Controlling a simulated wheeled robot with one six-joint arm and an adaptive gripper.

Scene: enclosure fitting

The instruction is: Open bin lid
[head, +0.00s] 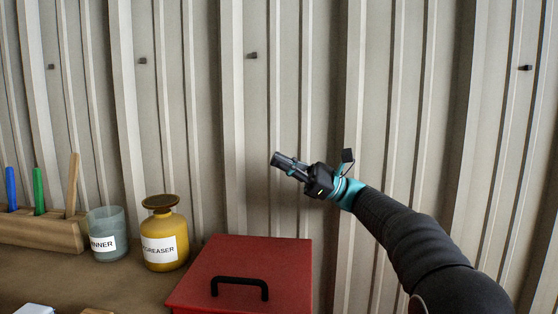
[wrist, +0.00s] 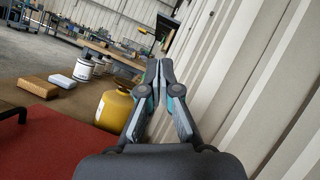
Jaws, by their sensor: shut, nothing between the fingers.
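The red bin lid (head: 262,262) lies flat at the bottom of the head view, with a black bar handle (head: 239,283) near its front edge. The lid looks closed; the bin below it is out of view. The lid also shows at the lower left of the wrist view (wrist: 55,145), with part of the handle (wrist: 12,115) at the edge. My gripper (head: 283,160) is raised above and behind the lid, close to the corrugated wall, and points left. Its fingers meet at the tips in the wrist view (wrist: 160,68). It is empty and apart from the lid and handle.
Left of the lid stand a yellow degreaser bottle (head: 165,237) and a grey thinner jar (head: 107,236). A wooden rack (head: 30,229) holds upright tools. The corrugated wall (head: 205,120) closes off the back. A wooden block (wrist: 52,86) and a pale block (wrist: 61,80) lie on the bench.

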